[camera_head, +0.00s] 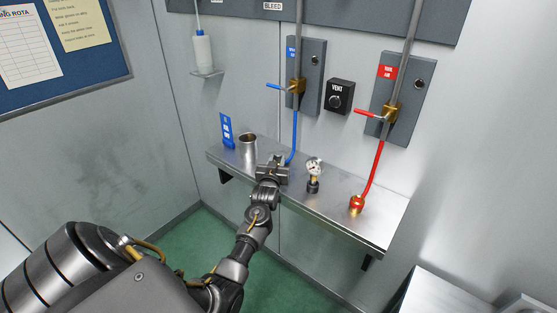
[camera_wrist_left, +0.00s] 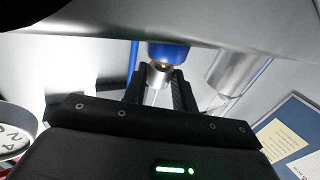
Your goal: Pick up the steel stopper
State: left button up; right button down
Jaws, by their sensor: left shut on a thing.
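My left gripper (camera_head: 272,164) is over the steel shelf, between the steel cup and the gauge. In the left wrist view its two dark fingers (camera_wrist_left: 160,85) are shut on a small bright steel piece, which I take to be the steel stopper (camera_wrist_left: 158,73). A blue collar (camera_wrist_left: 168,51) sits right against the steel piece; I cannot tell whether they are joined. In the head view the gripper hides most of the stopper and the collar. My right gripper is not in view.
On the shelf (camera_head: 375,222) stand a steel cup (camera_head: 248,150), a blue sign (camera_head: 227,131), a pressure gauge (camera_head: 313,172) and a red fitting (camera_head: 356,203) on a red hose. A blue hose (camera_head: 294,138) comes down just behind my gripper. The shelf's right end is clear.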

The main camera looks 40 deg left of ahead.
pick_arm(q)
jog(key=shift+r, duration=0.1)
jog(key=shift+c, duration=0.4)
jog(key=shift+r+b, duration=0.5)
jog(key=shift+b, duration=0.1)
jog(key=s+d+r+b, duration=0.4)
jog(key=s+d+r, duration=0.2)
jog(key=s+r, duration=0.6)
jog(key=shift+s, duration=0.4)
jog(key=shift+f, duration=0.1)
